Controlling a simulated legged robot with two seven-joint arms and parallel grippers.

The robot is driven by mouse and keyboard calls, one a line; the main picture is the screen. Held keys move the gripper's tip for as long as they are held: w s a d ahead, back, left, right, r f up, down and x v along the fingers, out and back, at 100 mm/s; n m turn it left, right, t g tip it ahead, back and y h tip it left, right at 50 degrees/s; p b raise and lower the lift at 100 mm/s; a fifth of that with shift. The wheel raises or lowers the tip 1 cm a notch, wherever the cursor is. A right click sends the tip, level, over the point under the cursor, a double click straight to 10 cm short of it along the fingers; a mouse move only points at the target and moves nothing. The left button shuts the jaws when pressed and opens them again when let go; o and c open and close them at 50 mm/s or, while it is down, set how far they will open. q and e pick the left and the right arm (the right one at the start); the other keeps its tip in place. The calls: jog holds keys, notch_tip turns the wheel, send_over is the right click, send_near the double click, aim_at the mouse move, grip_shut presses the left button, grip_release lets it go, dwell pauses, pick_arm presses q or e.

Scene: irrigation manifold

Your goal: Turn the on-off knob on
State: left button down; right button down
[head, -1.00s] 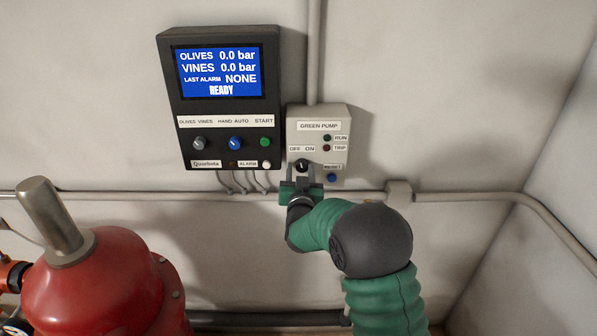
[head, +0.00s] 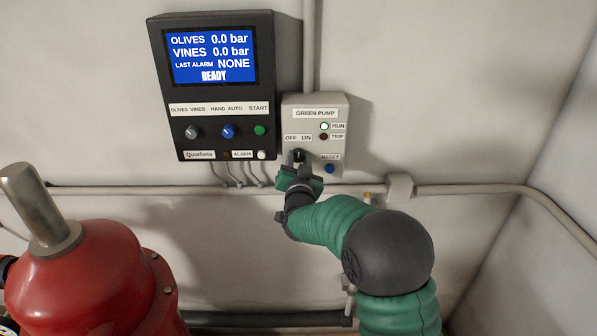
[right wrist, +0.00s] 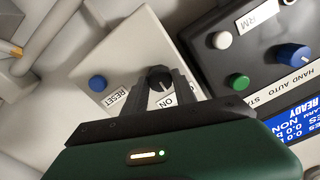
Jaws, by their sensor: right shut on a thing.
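The black on-off knob (head: 298,155) sits low on the grey GREEN PUMP box (head: 338,110), under the OFF and ON labels. My right gripper (head: 297,163) is shut on the knob, its fingers on either side of it. The right wrist view also shows the knob (right wrist: 159,78) between my fingertips (right wrist: 160,85), with the ON label (right wrist: 167,103) close by. The gripper is rolled in the head view. The RUN lamp (head: 324,126) is lit white; the TRIP lamp (head: 323,137) is dark. My left gripper is not in view.
A black control panel (head: 215,125) with a blue screen reading READY hangs just left of the box. A blue RESET button (head: 329,169) is close right of the gripper. A red tank (head: 95,275) stands at lower left. A pipe (head: 460,189) runs along the wall.

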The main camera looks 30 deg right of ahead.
jog(key=m+b, duration=0.2)
jog(key=b, duration=0.1)
jog(key=m+b, duration=0.2)
jog(key=shift+f, duration=0.25)
jog(key=shift+r+m+b, duration=0.2)
jog(key=shift+m+b, duration=0.9)
jog(key=shift+b, duration=0.2)
jog(key=c, duration=1.3)
grip_release()
jog(key=shift+w, duration=0.1)
jog(key=shift+o, duration=1.4)
jog(key=shift+w, duration=0.1)
jog(key=shift+w+d+f, duration=0.1)
